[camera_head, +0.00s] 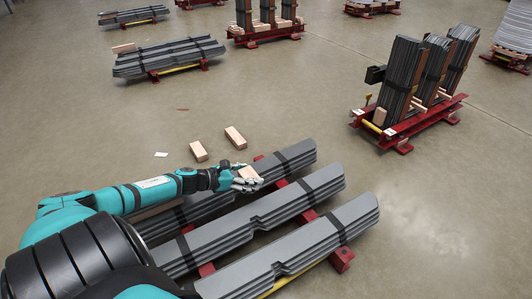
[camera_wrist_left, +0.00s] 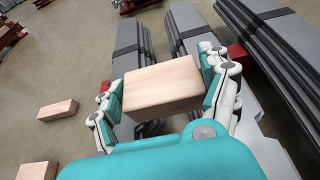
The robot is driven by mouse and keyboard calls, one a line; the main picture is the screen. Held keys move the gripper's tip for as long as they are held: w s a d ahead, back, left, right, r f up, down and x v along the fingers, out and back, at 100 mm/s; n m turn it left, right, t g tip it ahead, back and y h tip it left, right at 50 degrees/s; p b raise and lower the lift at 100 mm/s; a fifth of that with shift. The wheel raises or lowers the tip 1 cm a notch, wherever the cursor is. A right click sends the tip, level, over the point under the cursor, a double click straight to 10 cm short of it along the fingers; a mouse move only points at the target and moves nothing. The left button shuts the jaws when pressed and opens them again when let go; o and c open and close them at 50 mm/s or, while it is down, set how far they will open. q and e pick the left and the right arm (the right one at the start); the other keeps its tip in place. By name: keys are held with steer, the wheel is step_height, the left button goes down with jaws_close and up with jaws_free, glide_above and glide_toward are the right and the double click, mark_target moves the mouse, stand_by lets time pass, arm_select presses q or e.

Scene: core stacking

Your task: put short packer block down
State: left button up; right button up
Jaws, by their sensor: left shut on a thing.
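My left gripper (camera_head: 247,181) is shut on a short wooden packer block (camera_wrist_left: 162,86), with a finger on each side of it in the left wrist view. In the head view the held block (camera_head: 248,173) is partly covered by the fingers. The gripper is over the far stack of grey steel cores (camera_head: 292,157), near the stack's left part. I cannot tell whether the block touches the stack. My right gripper is not in view.
Two loose wooden blocks, one (camera_head: 199,151) and another (camera_head: 235,138), lie on the floor beyond the gripper. Two more grey stacks (camera_head: 262,224) and (camera_head: 300,252) lie nearer on red supports (camera_head: 342,259). Upright cores stand on a red stand (camera_head: 400,132) at right. Open floor lies between.

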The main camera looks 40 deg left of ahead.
arm_select(q)
steer(key=b, duration=0.4)
glide_above(269, 180)
steer(key=shift+a+f, duration=0.1)
steer(key=shift+f, duration=0.25)
step_height(269, 180, down, 4)
steer(key=b, duration=0.3)
steer(key=shift+w+r, duration=0.1)
steer(key=shift+r, duration=0.15)
steer(key=o, duration=1.2)
steer(key=shift+f, duration=0.2)
steer(key=shift+c, duration=0.2)
steer(key=shift+r, duration=0.1)
